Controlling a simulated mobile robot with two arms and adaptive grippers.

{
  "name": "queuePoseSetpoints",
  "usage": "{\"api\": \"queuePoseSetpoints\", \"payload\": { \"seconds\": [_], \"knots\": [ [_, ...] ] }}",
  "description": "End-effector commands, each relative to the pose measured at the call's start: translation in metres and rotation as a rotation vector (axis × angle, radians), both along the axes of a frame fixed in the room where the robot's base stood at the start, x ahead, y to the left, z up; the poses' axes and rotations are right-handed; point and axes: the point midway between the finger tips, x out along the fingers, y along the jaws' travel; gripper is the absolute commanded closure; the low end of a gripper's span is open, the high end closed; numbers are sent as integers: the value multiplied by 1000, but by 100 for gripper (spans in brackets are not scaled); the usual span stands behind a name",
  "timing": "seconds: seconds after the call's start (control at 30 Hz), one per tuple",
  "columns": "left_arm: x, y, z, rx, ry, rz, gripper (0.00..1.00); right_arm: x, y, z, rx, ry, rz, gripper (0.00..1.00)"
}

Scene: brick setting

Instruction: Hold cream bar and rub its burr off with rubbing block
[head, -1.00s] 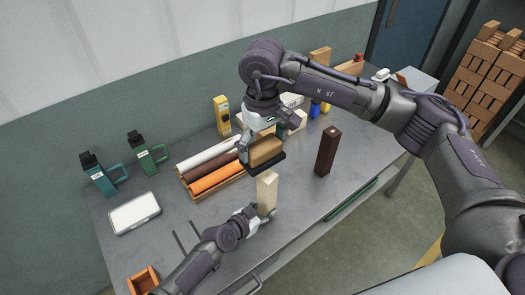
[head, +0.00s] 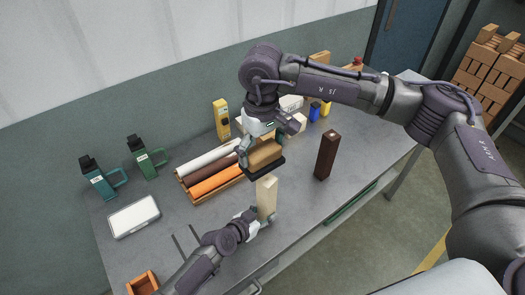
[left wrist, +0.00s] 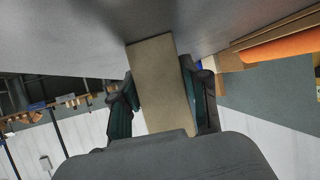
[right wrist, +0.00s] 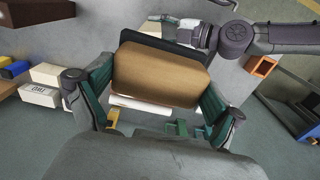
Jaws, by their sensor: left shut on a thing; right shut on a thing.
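The cream bar (head: 267,198) stands upright on the grey table, and my left gripper (head: 258,221) is shut on its lower part. In the left wrist view the bar (left wrist: 161,85) runs between the two fingers (left wrist: 160,108). My right gripper (head: 258,143) is shut on the rubbing block (head: 265,153), tan with a dark pad beneath. The block hangs just above the top of the bar; I cannot tell whether they touch. In the right wrist view the block (right wrist: 160,76) lies between both fingers (right wrist: 158,95). The burr is not visible.
A dark brown bar (head: 327,156) stands to the right. A rack of rolls (head: 215,183) lies behind at left. A white case (head: 134,216), green jug (head: 146,157), teal jug (head: 101,178), yellow device (head: 221,119) and orange-brown box (head: 143,284) also stand on the table.

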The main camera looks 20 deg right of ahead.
Motion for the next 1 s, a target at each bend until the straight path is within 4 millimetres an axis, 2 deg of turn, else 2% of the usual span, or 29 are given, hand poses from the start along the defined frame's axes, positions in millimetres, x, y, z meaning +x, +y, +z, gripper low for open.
{"api": "queuePoseSetpoints", "payload": {
  "seconds": [0.77,0.83,0.87,0.9,1.0],
  "knots": [
    [0,0,0,0,0,0,74,0,0,-66,-1,2,0,39],
    [0,0,0,0,0,0,74,0,0,-77,-1,3,0,39],
    [0,0,0,0,0,0,74,2,-3,-78,-1,1,-3,39],
    [0,0,0,0,0,0,74,5,-7,-76,-2,-2,-4,44],
    [0,0,0,0,0,0,74,10,-14,-78,-1,0,-4,44]
  ]
}}
